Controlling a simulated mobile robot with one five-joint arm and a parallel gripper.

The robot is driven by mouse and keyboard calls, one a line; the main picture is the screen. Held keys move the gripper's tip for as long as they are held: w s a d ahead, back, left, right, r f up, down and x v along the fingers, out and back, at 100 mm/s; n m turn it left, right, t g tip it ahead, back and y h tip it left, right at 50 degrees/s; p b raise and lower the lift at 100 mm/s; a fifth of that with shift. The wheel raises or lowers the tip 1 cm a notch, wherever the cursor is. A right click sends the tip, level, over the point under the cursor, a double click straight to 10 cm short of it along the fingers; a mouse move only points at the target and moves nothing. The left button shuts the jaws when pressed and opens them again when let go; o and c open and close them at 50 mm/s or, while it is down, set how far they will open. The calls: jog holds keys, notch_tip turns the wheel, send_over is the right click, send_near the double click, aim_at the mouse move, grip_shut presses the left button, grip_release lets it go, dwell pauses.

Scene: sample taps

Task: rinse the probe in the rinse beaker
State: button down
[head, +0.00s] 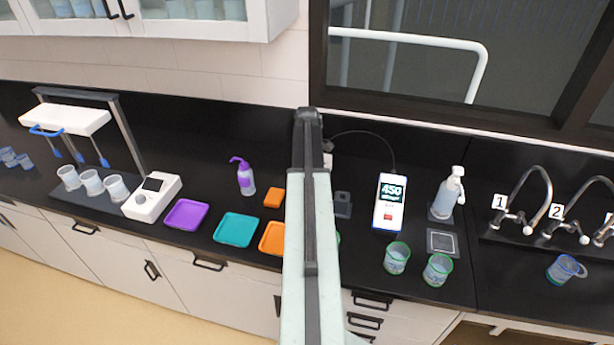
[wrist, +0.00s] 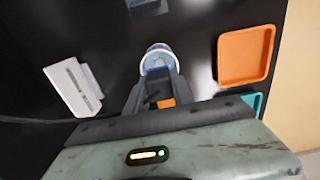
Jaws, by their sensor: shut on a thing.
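In the head view my arm stands upright in the middle and hides my gripper, the probe and part of the counter. In the wrist view my gripper (wrist: 160,82) is shut, with a dark and orange piece, apparently the probe (wrist: 165,102), between its fingers. A clear beaker (wrist: 158,54) with a pale rim shows just beyond the fingertips. I cannot tell whether the probe tip is inside it. In the head view a sliver of green rim (head: 338,237) shows beside my arm. The meter (head: 389,203) reads 450, and its cable (head: 365,134) runs behind my arm.
Two green-rimmed beakers (head: 397,258) (head: 437,269) stand right of my arm, near a grey pad (head: 442,242) and a pump bottle (head: 448,195). Purple (head: 186,214), teal (head: 236,230) and orange (head: 271,240) trays lie left. A blue-rimmed beaker (head: 563,269) is by the taps.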

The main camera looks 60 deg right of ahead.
notch_tip(320, 180, up, 10)
jog(key=p, duration=0.9)
jog(key=shift+f, duration=0.25)
dwell(0.3)
notch_tip(320, 180, up, 3)
jog(key=p, duration=0.3)
dwell(0.5)
